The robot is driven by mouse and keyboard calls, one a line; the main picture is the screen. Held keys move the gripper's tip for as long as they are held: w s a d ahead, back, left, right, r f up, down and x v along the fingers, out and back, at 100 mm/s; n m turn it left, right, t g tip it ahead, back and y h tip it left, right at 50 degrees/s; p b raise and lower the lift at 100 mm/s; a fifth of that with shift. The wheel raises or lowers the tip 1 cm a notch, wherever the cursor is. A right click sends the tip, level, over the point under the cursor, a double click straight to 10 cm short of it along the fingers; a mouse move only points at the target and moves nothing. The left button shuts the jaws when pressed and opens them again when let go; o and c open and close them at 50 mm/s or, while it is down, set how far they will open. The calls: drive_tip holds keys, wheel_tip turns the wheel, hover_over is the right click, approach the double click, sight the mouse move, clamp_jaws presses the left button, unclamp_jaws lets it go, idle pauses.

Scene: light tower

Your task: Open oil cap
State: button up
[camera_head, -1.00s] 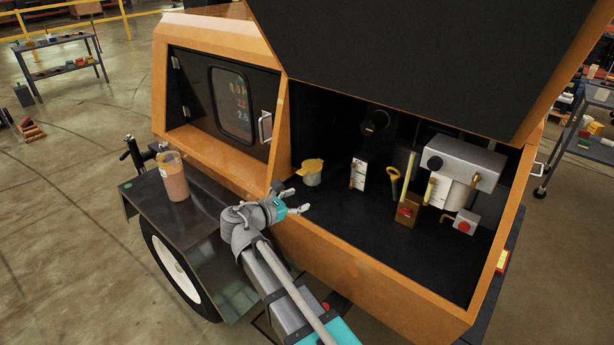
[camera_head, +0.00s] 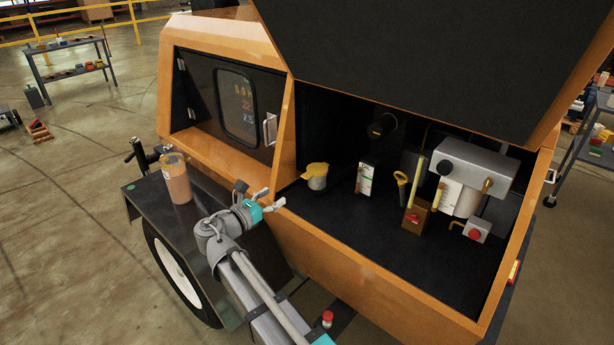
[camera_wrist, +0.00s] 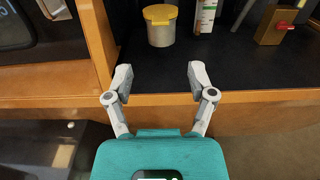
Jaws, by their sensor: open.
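A short grey cylinder (camera_head: 317,183) with a yellow cap (camera_head: 316,169) stands at the left end of the open engine compartment. The cap sits on top of it. In the wrist view the yellow cap (camera_wrist: 160,14) and grey cylinder (camera_wrist: 161,36) are straight ahead, beyond the fingers. My gripper (camera_head: 260,196) is open and empty, outside the orange front sill (camera_head: 350,262) and short of the cylinder. In the wrist view my gripper (camera_wrist: 160,73) has its fingers spread apart, with nothing between them.
Right of the cylinder are a white-labelled container (camera_head: 365,180), a yellow-handled dipstick (camera_head: 401,178), a brown block (camera_head: 415,218) and a red-button box (camera_head: 477,230). A jar of orange-brown liquid (camera_head: 178,183) stands on the fender. The raised hood (camera_head: 430,60) hangs above. The compartment floor's front is clear.

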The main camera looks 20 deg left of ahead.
sight(306, 176)
drive_tip(key=x, duration=1.3)
drive_tip(key=shift+w, duration=0.1)
clamp_jaws()
